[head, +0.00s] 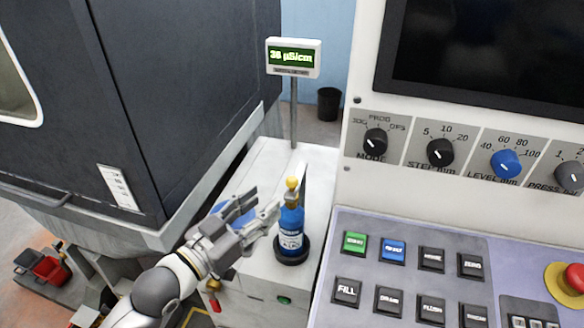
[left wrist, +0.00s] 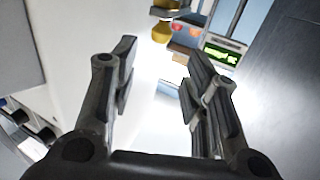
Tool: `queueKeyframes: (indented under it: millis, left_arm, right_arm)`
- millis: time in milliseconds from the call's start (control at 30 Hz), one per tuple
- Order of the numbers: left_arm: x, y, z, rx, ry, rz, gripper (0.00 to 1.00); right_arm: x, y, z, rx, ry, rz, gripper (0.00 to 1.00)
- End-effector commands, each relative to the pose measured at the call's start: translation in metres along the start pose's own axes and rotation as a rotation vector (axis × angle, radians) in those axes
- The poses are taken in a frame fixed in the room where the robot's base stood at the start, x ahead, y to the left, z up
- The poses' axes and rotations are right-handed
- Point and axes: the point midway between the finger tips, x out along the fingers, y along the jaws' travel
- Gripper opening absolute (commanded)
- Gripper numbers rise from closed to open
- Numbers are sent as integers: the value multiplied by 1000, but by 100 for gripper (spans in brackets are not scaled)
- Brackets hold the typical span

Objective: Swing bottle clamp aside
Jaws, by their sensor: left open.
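A blue bottle (head: 290,232) with a white label stands upright in a black ring base (head: 293,254) on the white bench top. I cannot tell which part is the clamp. My left gripper (head: 265,205) is just left of the bottle's upper part, open and apparently empty. In the left wrist view, its fingers (left wrist: 157,88) are spread, and a yellow part (left wrist: 163,30) shows beyond them near the top edge. My right gripper is not in view.
A display on a post (head: 293,57) reads 36 µS/cm behind the bottle. A control panel (head: 412,221) with buttons and knobs stands close at the right. A large dark cabinet (head: 185,90) stands at the left. The bench top (head: 262,172) is clear behind the gripper.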

Motion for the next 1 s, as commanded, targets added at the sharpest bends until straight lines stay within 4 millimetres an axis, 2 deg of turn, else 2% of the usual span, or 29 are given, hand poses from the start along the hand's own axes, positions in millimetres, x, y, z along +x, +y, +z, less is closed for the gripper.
queueKeyframes:
  millis: [167,500,700,1000]
  left_arm:
    - [24,0,-2,-2,4,1,42]
    - [86,0,-1,-1,0,0,42]
    - [102,0,1,0,-1,1,42]
    - [104,0,1,1,-1,1,42]
  right_arm:
    - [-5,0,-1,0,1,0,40]
    - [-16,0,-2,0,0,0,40]
    - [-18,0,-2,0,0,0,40]
    - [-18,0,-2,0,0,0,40]
